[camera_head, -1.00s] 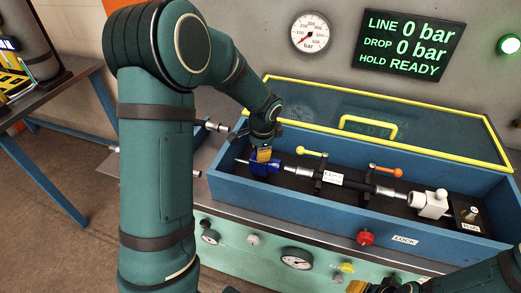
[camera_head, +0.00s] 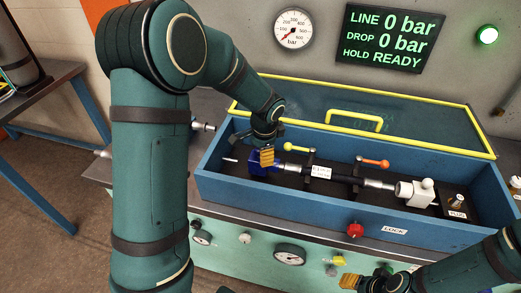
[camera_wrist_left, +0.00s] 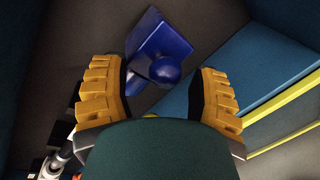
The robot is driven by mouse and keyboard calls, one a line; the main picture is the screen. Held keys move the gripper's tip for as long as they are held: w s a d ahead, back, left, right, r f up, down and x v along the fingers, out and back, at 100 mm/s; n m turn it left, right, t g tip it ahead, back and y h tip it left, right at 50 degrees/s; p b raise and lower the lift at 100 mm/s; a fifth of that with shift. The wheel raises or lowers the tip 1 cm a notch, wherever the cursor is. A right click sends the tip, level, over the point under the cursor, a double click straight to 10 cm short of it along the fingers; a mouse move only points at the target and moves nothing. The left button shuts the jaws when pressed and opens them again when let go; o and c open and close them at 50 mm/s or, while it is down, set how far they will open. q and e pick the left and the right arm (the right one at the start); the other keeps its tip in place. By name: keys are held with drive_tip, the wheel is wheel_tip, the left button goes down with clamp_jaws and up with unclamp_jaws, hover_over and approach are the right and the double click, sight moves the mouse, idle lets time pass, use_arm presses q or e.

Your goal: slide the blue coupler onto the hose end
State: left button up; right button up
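The blue coupler (camera_head: 259,169) lies at the left end inside the blue box. In the left wrist view it shows as a blue block with a round knob (camera_wrist_left: 167,71). The black hose (camera_head: 343,176) lies clamped to its right, with a white label. Its silver left end (camera_head: 291,167) points at the coupler; I cannot tell whether they touch. My left gripper (camera_head: 267,157) is at the coupler and hides part of it. In the wrist view its fingers (camera_wrist_left: 160,95) are wide apart, with the coupler beyond and between them. My right gripper (camera_head: 350,282) is low in front of the bench; its opening is unclear.
The box (camera_head: 290,204) has a raised clear lid with a yellow frame (camera_head: 400,97). A yellow lever (camera_head: 297,148) and an orange lever (camera_head: 374,163) stand over the hose. A white coupler (camera_head: 414,193) and a plug (camera_head: 457,206) are at the right end.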

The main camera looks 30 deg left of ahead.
use_arm(q)
drive_tip(key=shift+a+r, duration=0.1)
wheel_tip(320, 180, up, 12)
drive_tip(key=s+d, duration=0.1)
drive_tip(key=shift+s+d+f, duration=0.2)
drive_tip(key=shift+s+d, duration=0.1)
drive_tip(key=shift+d, duration=0.1)
idle(0.4)
